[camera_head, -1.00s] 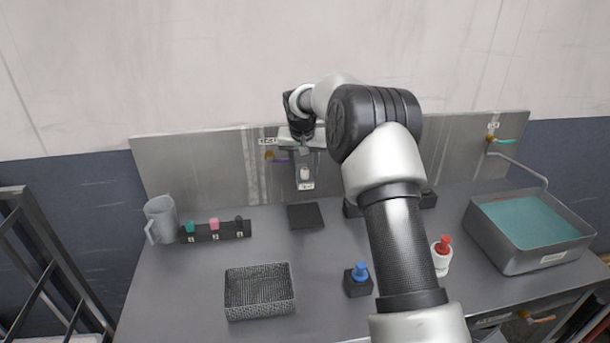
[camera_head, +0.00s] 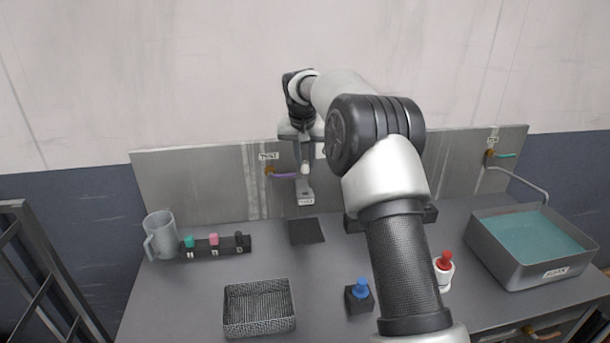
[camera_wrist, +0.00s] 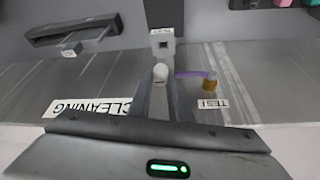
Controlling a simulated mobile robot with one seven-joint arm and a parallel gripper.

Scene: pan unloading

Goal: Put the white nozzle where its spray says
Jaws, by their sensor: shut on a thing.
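The white nozzle (camera_head: 305,168) is between the fingertips of my gripper (camera_head: 304,160), which is shut on it in front of the back panel. It also shows between the fingers in the wrist view (camera_wrist: 160,73). Below it is a small grey bracket (camera_head: 305,188) with a label too small to read; the nozzle looks apart from it. A purple lever (camera_head: 286,176) on a brass valve sits just left, under a label reading TEST (camera_head: 268,156). In the wrist view a larger label reads CLEANING (camera_wrist: 92,107). No spray is visible.
A numbered rack (camera_head: 228,246) with coloured pieces and a grey jug (camera_head: 160,236) stand left. A wire basket (camera_head: 229,312), blue button (camera_head: 361,287), red-topped button (camera_head: 445,261) and water basin (camera_head: 512,274) stand on the bench. A black pad (camera_head: 307,231) lies below the bracket. My arm hides part of the panel.

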